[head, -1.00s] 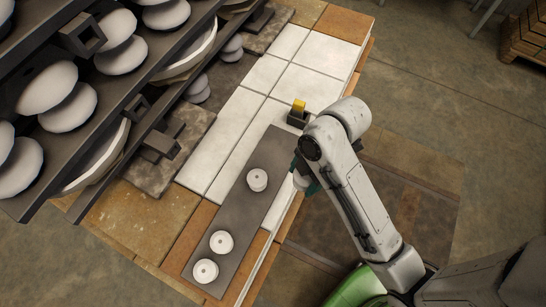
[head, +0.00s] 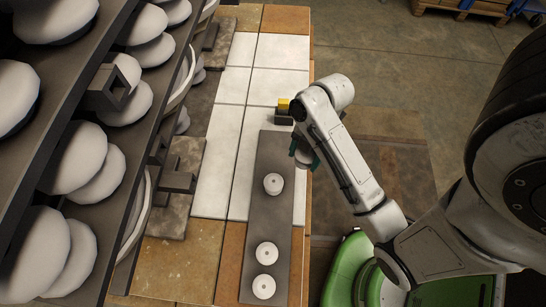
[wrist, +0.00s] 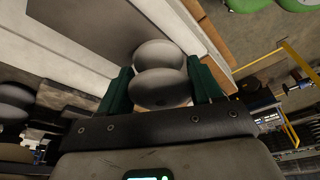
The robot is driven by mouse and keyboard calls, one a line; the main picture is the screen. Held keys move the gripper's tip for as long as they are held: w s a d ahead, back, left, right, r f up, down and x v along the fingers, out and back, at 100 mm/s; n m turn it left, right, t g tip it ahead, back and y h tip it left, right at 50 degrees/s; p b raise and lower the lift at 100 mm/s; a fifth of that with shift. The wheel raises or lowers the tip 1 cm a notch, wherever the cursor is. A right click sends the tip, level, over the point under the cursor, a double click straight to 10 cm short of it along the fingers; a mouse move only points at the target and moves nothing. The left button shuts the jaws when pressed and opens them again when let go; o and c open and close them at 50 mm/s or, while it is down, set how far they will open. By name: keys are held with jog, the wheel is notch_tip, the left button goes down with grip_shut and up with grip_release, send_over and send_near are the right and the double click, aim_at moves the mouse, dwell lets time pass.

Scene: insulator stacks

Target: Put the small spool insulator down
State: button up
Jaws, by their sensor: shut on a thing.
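My gripper (head: 304,155), with dark green fingers, is shut on the small spool insulator (head: 303,158). In the wrist view the spool insulator (wrist: 160,85) shows as two rounded grey flanges between the green fingers (wrist: 160,88). In the head view the arm link partly hides it. The gripper is over the right edge of the tiled table, up and right of the nearest white insulator (head: 273,184) on a long grey plate (head: 262,215). Whether the held spool touches anything below cannot be told.
Two more white insulators, a middle one (head: 266,253) and a front one (head: 263,286), stand on the plate. A small yellow-and-black block (head: 284,110) sits beyond its far end. A dark rack (head: 128,150) of large pale discs rises at the left. White tiles (head: 275,75) are bare at the back.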

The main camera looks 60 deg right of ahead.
aim_at(274, 166)
jog(key=w+f+b, duration=0.1)
jog(key=w+f, duration=0.1)
jog(key=w+f+b, duration=0.4)
jog(key=w, duration=0.1)
jog(key=shift+d+f, duration=0.1)
jog(key=shift+d, duration=0.15)
jog(key=shift+w+f, duration=0.1)
jog(key=shift+w, duration=0.35)
jog(key=shift+w+f, duration=0.3)
jog(key=shift+f, duration=0.15)
jog(key=shift+w+f+p, duration=0.15)
jog(key=shift+f+p, duration=0.25)
jog(key=shift+f, duration=1.35)
jog(key=shift+f, duration=0.1)
jog(key=o, duration=1.2)
